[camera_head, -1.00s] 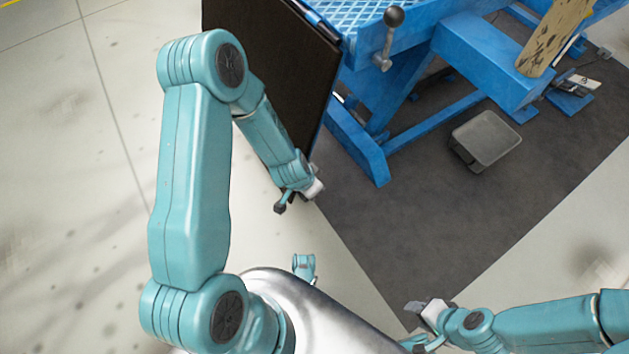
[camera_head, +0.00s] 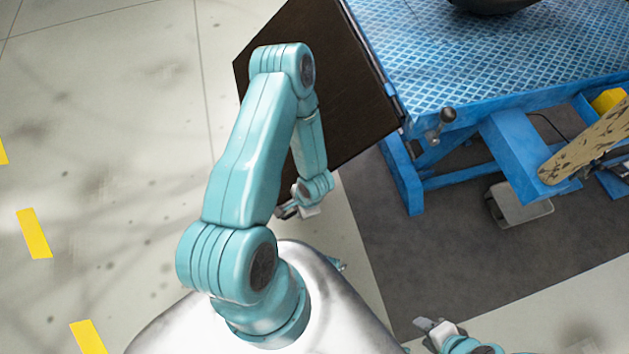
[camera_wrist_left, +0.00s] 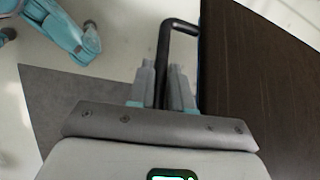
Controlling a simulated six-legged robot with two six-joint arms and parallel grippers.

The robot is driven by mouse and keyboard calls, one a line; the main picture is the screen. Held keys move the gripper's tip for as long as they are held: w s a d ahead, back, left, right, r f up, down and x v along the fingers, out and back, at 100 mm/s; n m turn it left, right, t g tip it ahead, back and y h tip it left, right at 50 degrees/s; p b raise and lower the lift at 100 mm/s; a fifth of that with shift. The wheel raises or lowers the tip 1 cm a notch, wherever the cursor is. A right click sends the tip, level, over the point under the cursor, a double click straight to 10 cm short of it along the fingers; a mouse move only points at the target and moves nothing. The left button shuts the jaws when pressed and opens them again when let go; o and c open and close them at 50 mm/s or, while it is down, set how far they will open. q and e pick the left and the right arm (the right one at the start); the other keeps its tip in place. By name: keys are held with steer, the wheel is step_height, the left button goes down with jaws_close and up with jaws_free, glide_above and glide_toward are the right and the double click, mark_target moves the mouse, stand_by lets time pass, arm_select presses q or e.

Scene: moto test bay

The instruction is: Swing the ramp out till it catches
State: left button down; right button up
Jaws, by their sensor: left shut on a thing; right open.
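The ramp (camera_head: 350,100) is a dark brown panel along the left edge of the blue lift table (camera_head: 440,70), slanting down and out from it. It fills the right of the left wrist view (camera_wrist_left: 265,95). My left gripper (camera_head: 288,209) is at the ramp's lower edge. In the left wrist view its fingers (camera_wrist_left: 164,85) are shut on a thin black bent handle (camera_wrist_left: 183,24) beside the ramp. My left arm hides part of the ramp. My right gripper (camera_head: 430,326) is open and empty, low over the mat's edge. Whether any catch holds is not visible.
A grey pedal (camera_head: 520,205) and a worn tan piece (camera_head: 585,150) are at the right. A dark mat (camera_head: 410,265) lies under the table. The pale floor at the left is clear, with yellow marks (camera_head: 34,233).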

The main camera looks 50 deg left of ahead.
arm_select(q)
steer(key=shift+s+a+r+g+p, duration=0.25)
steer(key=shift+s+r+p, duration=0.2)
steer(key=shift+s+r, duration=0.15)
steer(key=shift+s+a+r+g+p, duration=0.25)
steer(key=shift+s+r+p, duration=0.2)
steer(key=shift+r, duration=0.25)
arm_select(e)
steer(key=shift+r, duration=1.4)
arm_select(q)
steer(key=c, duration=1.1)
jaws_free()
steer(key=p+v, duration=0.1)
steer(key=v, duration=0.4)
steer(key=p+v, duration=0.2)
steer(key=v, duration=0.4)
steer(key=p+v, duration=0.2)
steer(key=v, duration=0.3)
steer(key=shift+d+r, duration=0.15)
steer(key=shift+d, duration=0.2)
arm_select(e)
step_height(320, 180, up, 5)
steer(key=shift+r, duration=0.2)
arm_select(q)
steer(key=shift+c, duration=0.2)
